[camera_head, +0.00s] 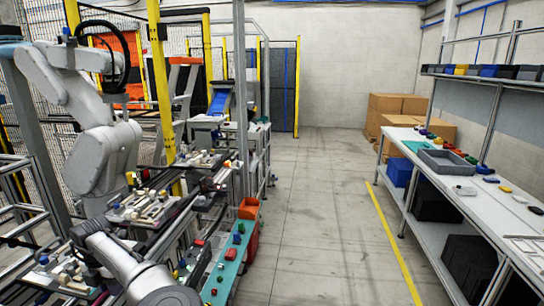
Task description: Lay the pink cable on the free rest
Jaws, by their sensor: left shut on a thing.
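My left arm comes up from the bottom left, and its gripper end (80,235) is at the crowded pallet fixtures (130,210). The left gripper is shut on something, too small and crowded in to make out. I cannot pick out the pink cable or the free rest among the small parts there. My right gripper is not in view.
A large white robot arm (98,150) stands at the left. A long bench (425,165) with a grey tray (447,162) runs along the right. The middle floor is clear.

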